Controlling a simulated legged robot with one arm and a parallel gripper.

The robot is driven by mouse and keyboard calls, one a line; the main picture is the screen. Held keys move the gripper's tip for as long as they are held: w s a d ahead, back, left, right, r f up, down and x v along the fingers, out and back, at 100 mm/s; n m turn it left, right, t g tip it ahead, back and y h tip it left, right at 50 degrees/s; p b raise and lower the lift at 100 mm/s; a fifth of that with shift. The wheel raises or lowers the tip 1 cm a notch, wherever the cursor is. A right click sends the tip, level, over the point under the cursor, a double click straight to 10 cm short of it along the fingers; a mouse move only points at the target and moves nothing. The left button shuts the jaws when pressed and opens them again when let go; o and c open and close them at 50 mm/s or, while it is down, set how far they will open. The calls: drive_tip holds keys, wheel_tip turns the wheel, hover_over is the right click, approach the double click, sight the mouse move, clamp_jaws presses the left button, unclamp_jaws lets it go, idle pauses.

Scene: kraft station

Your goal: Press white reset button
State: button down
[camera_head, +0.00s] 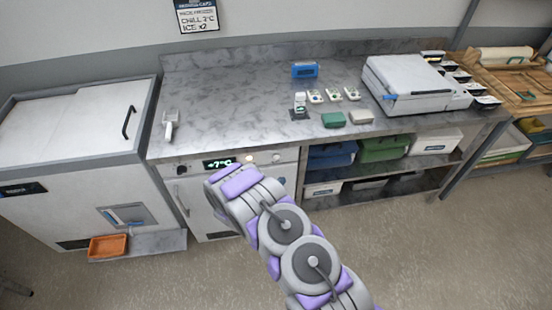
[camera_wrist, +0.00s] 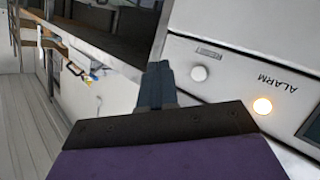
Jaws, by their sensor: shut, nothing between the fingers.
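The white round button (camera_wrist: 199,73) sits on the pale front panel in the wrist view, beside a small label too blurred to read. It also shows in the head view (camera_head: 276,157), right of the lit display. My gripper (camera_wrist: 158,72) is shut and empty. Its fingertips appear left of the white button in the wrist view and do not overlap it; I cannot tell their distance from the panel. In the head view my arm reaches up to the panel, and its own links hide the fingertips.
A glowing alarm light (camera_wrist: 262,106) marked ALARM sits near the button, between it and the display (camera_head: 219,163). The steel worktop (camera_head: 230,110) above holds a scoop (camera_head: 170,125), small devices and a grey machine (camera_head: 415,85). A white chest (camera_head: 75,125) stands left.

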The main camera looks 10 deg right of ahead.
drive_tip(key=shift+w+b, duration=0.85)
drive_tip(key=shift+w, duration=3.55)
drive_tip(key=shift+w, duration=0.1)
drive_tip(key=shift+w, duration=0.25)
drive_tip(key=shift+w+r, duration=0.1)
drive_tip(key=shift+w, duration=0.35)
drive_tip(key=shift+s, duration=0.15)
drive_tip(key=shift+s+p, duration=0.45)
drive_tip(key=shift+s, duration=0.25)
drive_tip(key=shift+s, duration=0.1)
drive_tip(key=shift+s+p, duration=0.7)
drive_tip(key=shift+s, duration=1.75)
